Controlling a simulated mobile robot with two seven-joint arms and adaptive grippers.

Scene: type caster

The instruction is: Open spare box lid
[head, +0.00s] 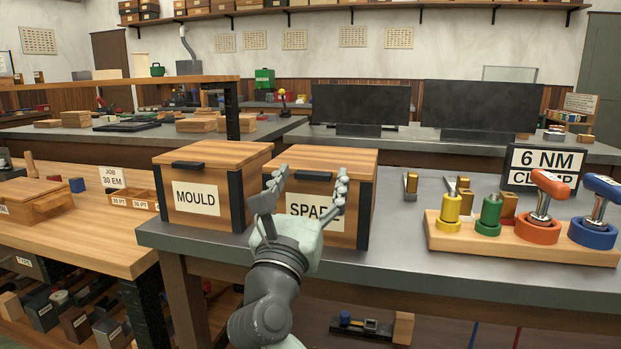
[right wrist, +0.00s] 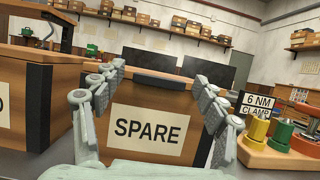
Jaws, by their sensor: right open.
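The spare box (head: 355,228) is a wooden box with dark corner strips and a white SPARE label, standing on the grey bench. Its wooden lid (head: 335,160) is down, with a black handle (head: 307,175) at the front top edge. My right gripper (head: 308,185) is open in front of the box, its fingers spread either side of the handle in the head view. In the right wrist view the box front (right wrist: 152,125) and the handle (right wrist: 157,74) lie between the open fingers. Whether the fingers touch the box, I cannot tell. My left gripper is not in view.
The mould box (head: 200,198), also shut, stands just left of the spare box. To the right are small brass parts (head: 411,183), a wooden rack (head: 520,243) with coloured-handled tools, and the 6 NM CLAMP sign (head: 545,160). Bare bench (head: 395,215) lies between.

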